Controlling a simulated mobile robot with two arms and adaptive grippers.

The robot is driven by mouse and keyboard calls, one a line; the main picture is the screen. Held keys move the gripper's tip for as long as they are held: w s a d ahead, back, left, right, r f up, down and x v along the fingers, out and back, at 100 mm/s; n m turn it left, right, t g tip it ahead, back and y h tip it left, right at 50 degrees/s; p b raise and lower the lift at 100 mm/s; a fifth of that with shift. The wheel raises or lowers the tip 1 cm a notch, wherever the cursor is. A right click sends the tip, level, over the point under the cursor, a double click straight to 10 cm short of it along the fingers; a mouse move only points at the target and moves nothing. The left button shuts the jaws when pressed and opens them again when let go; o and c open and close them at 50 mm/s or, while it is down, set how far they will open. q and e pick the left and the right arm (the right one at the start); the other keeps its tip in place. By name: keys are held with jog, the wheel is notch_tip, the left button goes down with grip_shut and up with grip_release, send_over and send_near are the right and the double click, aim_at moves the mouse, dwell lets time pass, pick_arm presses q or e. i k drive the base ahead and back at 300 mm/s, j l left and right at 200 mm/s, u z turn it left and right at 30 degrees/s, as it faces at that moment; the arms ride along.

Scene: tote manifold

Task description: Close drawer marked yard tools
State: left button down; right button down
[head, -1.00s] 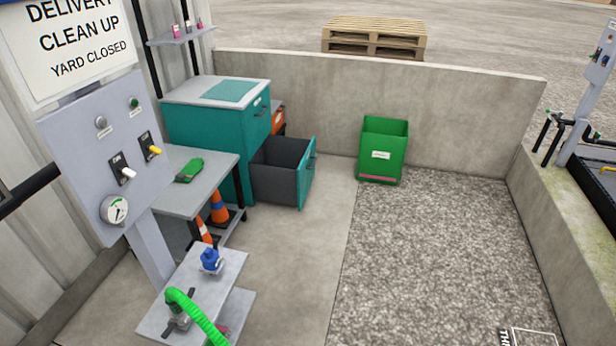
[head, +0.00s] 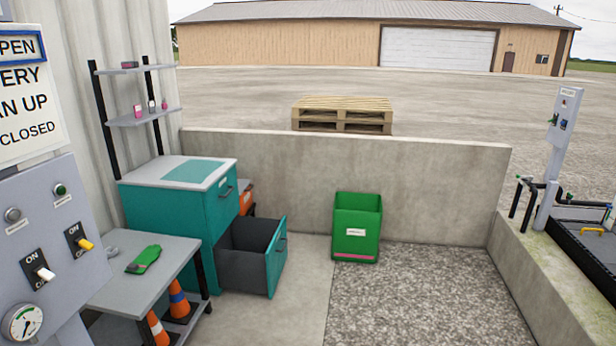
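A teal cabinet (head: 215,212) with a light grey top stands at the left against the corrugated wall. Its upper drawer front is shut and carries a small label and a dark handle. Its lower drawer (head: 275,266) is pulled out to the right, with a dark grey, seemingly empty inside and a teal front with a handle. The labels are too small to read, so I cannot tell which drawer is marked yard tools. Neither of my grippers is in view.
A grey table (head: 150,258) with a green object (head: 144,259) stands in front of the cabinet, orange cones (head: 178,303) beneath. A control panel (head: 50,255) fills the left foreground. A green bin (head: 357,228) stands by the concrete wall (head: 420,185). Concrete floor right of the drawer is clear.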

aim_at(250, 256)
jog(key=i+l+z, duration=0.1)
jog(key=i, duration=1)
jog(key=i+l+z, duration=0.15)
jog(key=i, duration=0.9)
jog(key=l, duration=0.1)
